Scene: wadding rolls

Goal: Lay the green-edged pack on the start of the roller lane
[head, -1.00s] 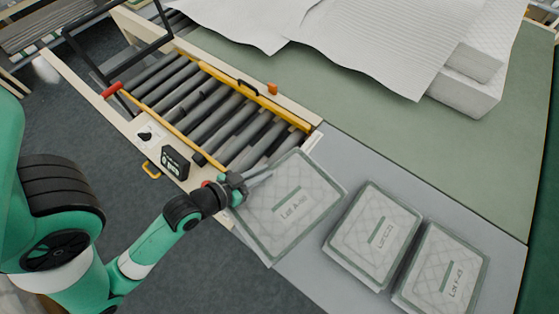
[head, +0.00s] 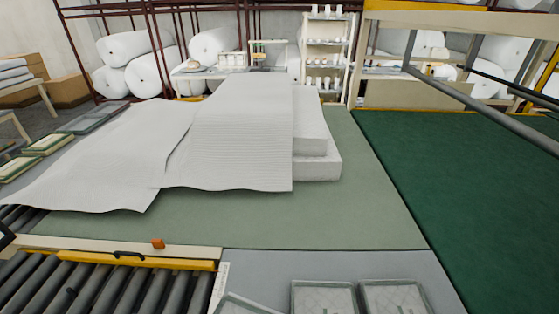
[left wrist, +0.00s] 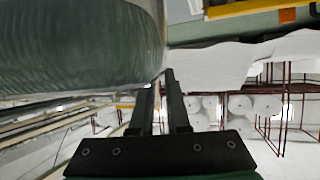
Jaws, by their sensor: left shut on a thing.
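My left gripper (left wrist: 164,84) is shut on the edge of a quilted pack with a grey-green border (left wrist: 80,60), which fills the upper left of the left wrist view. In the head view only a corner of this pack (head: 247,305) shows at the bottom edge, just right of the near end of the roller lane (head: 110,290). The lane has dark rollers and a yellow rail. My left gripper is outside the head view, and the rest of the held pack is cut off. My right gripper is in neither view.
Two similar packs (head: 323,298) (head: 394,297) lie on the grey table (head: 260,266) to the right. White wadding sheets (head: 230,140) cover the green work surface (head: 340,222) beyond. An orange block (head: 158,244) sits on the lane's far side rail. More packs (head: 48,144) lie at far left.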

